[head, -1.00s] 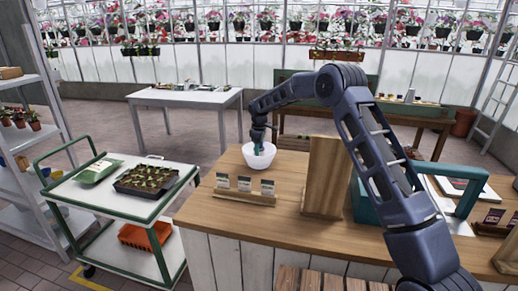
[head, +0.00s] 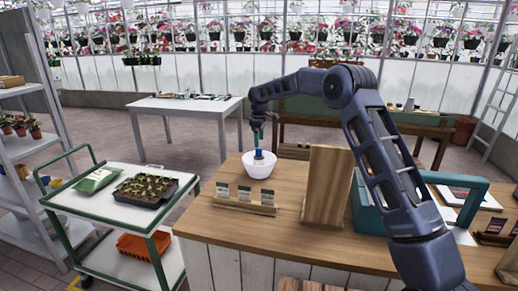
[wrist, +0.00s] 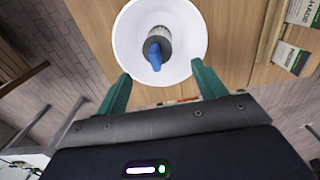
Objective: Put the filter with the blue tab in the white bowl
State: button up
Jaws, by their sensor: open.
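The white bowl (head: 247,169) stands on the wooden counter, left of an upright wooden board. The filter with the blue tab (head: 259,155) is in the bowl. In the wrist view the filter (wrist: 166,36) is a grey cylinder inside the white bowl (wrist: 125,42), with its blue tab (wrist: 155,59) pointing toward my gripper. My gripper (wrist: 158,84) is open, its two green fingers apart with nothing between them. In the head view my gripper (head: 258,138) is above the bowl, apart from the filter.
A wooden holder with several seed packets (head: 245,207) stands in front of the bowl. The upright wooden board (head: 328,188) and a teal crate (head: 362,207) are to the right. A cart (head: 115,218) with a plant tray stands left of the counter.

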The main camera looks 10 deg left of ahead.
jog(key=shift+r, duration=1.05)
jog(key=s+d+r+m+t, duration=0.1)
jog(key=s+d+r+m, duration=0.15)
jog(key=d+r, duration=0.5)
jog(key=s+d+r+m, duration=0.2)
jog(key=s+d+r, duration=0.15)
jog(key=d, duration=0.75)
jog(key=s+d+r+m+t, duration=0.1)
jog(key=s+d+r+m, duration=0.1)
jog(key=d+r, duration=0.55)
jog(key=s+d+m, duration=0.4)
jog(key=s+d, duration=0.9)
jog(key=d, duration=0.4)
jog(key=s+d+f+m+t, duration=0.1)
jog(key=s+d+f+m, duration=0.1)
jog(key=s+d, duration=0.2)
jog(key=s+d+f+m, duration=0.3)
jog(key=s+d, duration=0.1)
jog(key=s, duration=0.7)
jog(key=s+d+f+m+t, duration=0.1)
jog(key=s+d+f+m, duration=0.1)
jog(key=s+d, duration=0.3)
jog(key=s+f, duration=0.1)
jog(key=s, duration=0.1)
jog(key=shift+s+t, duration=0.3)
jog(key=shift+m, duration=0.25)
